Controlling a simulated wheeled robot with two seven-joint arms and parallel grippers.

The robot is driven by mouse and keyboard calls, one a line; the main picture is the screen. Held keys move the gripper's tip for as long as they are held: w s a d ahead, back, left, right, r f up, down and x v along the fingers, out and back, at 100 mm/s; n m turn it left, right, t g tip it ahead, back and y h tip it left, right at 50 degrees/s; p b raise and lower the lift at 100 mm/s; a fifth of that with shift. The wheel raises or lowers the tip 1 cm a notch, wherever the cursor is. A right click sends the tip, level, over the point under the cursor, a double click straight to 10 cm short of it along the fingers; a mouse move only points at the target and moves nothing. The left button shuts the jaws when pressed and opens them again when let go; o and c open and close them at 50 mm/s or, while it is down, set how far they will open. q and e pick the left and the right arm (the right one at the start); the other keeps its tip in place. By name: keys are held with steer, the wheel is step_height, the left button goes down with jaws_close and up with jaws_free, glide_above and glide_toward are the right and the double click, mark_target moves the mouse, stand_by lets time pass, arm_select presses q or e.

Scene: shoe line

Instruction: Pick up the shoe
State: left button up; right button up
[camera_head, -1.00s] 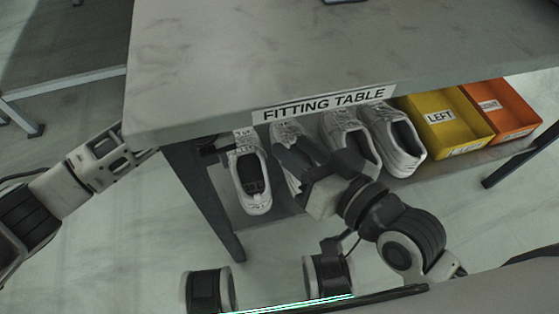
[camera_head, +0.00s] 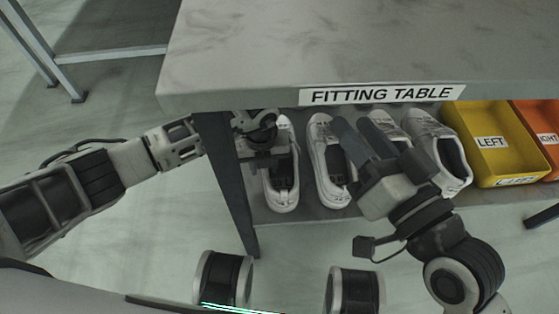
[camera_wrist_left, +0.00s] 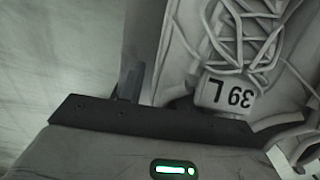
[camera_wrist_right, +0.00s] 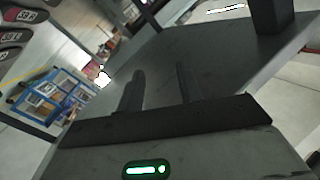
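Several white lace-up shoes stand in a row on the shelf under the fitting table: the leftmost shoe (camera_head: 283,196), a second shoe (camera_head: 326,182), and others further right, partly hidden by my right arm. My left gripper (camera_head: 262,140) reaches past the table leg to the tongue end of the leftmost shoe. In the left wrist view a shoe's laces (camera_wrist_left: 240,35) and tag reading "39 L" (camera_wrist_left: 226,95) are close to it; one finger shows, the other is hidden. My right gripper (camera_head: 363,142) is open and empty in front of the shoes; its fingers stand apart in the right wrist view (camera_wrist_right: 158,88).
The fitting table (camera_head: 320,45) overhangs the shelf. Its dark leg (camera_head: 228,180) stands close beside my left arm. A yellow bin marked LEFT (camera_head: 505,135) and an orange bin (camera_head: 545,125) sit on the shelf at right. Open floor lies in front.

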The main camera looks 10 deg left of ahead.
arm_select(q)
jaws_close()
